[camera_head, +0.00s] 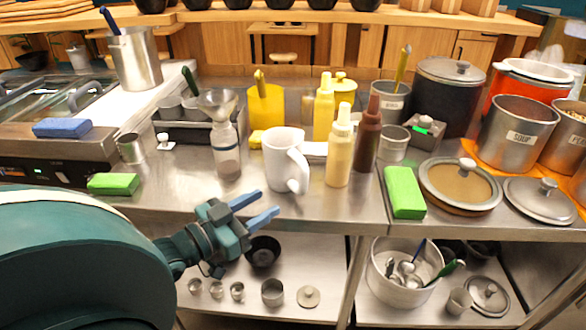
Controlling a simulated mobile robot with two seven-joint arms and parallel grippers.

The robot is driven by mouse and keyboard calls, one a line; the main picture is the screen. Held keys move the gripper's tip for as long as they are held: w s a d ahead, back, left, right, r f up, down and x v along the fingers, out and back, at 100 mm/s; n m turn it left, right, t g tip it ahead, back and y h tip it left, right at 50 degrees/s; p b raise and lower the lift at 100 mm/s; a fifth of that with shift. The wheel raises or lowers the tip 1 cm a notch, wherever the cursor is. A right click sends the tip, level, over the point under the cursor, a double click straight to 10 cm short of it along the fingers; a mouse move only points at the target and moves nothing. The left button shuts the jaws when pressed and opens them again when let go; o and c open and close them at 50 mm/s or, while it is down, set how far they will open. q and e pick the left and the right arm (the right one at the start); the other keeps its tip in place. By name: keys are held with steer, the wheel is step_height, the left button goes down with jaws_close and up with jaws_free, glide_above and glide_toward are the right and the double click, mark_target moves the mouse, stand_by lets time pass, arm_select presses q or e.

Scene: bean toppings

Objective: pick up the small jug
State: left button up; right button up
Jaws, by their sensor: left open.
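A white jug (283,158) stands upright on the steel counter, near the middle of the view. Its handle sits on the right side, turned toward the front. My left gripper (265,206) is in front of the counter's front edge, lower and a little left of the jug. Its two blue fingers are apart with nothing between them, and they point right. The gripper does not appear to touch the jug. My right gripper is not in view.
A bottle with a funnel (226,150) stands left of the jug; a yellow sauce bottle (340,152) and a brown one (367,135) stand close on its right. A green sponge (404,192) lies farther right. Bowls and cups rest on the lower shelf (325,270).

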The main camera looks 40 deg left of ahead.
mark_target(300, 184)
arm_select(q)
steer(key=x, duration=0.5)
steer(key=shift+w, duration=0.35)
steer(key=shift+d+x, duration=0.15)
steer(key=shift+x, duration=1.3)
steer(key=shift+d+x, duration=0.15)
steer(key=shift+x, duration=1.3)
steer(key=shift+s, duration=0.1)
steer(key=shift+c, duration=0.3)
jaws_close()
